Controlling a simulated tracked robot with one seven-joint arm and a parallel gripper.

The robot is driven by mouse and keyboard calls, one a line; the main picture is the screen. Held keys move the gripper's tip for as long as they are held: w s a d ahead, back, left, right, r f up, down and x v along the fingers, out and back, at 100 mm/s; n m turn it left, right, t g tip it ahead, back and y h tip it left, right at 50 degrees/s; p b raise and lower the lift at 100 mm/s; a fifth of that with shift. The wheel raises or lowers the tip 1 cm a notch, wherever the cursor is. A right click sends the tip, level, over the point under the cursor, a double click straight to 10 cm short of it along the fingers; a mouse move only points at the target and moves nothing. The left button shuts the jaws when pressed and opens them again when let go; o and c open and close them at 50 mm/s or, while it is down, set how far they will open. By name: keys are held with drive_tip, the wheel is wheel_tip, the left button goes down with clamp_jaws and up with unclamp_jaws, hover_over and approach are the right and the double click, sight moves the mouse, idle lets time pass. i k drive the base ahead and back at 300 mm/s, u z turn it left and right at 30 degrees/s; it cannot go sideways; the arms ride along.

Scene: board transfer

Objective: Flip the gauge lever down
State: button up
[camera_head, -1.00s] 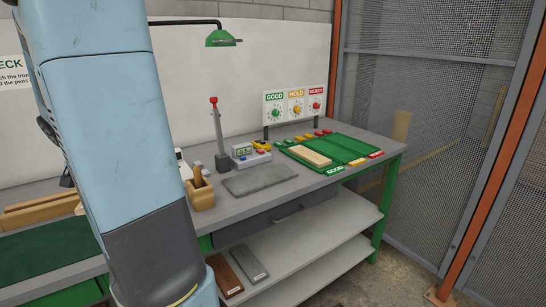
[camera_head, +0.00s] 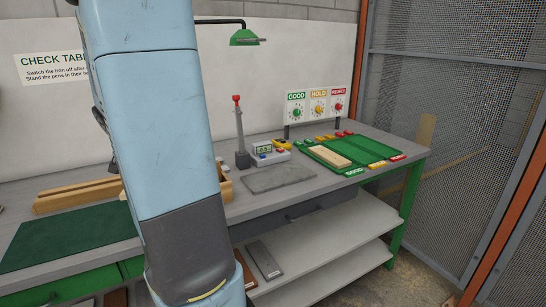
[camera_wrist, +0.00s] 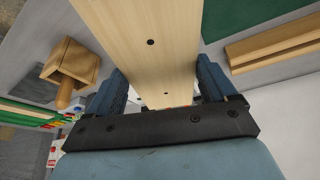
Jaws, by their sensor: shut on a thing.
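The gauge lever (camera_head: 239,125) is a grey rod with a red knob. It stands nearly upright on a dark grey base on the bench, beside a small gauge box (camera_head: 270,153) with a display. In the head view my arm hides the gripper and the board. The lever is not clearly seen in the wrist view.
A grey slab (camera_head: 279,177) lies in front of the gauge. To its right, a green tray (camera_head: 347,146) holds another pale board. A wooden holder (camera_wrist: 75,64) and a green mat (camera_head: 62,238) are on the bench. A mesh fence (camera_head: 450,110) stands at the right.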

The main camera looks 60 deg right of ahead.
sight(237, 98)
drive_tip(key=k, duration=0.6)
drive_tip(key=u, duration=1.85)
drive_tip(key=i, duration=0.15)
drive_tip(key=z, duration=3)
drive_tip(key=k, duration=0.6)
drive_tip(key=z, duration=0.45)
drive_tip(key=i, duration=1.15)
drive_tip(key=u, duration=0.35)
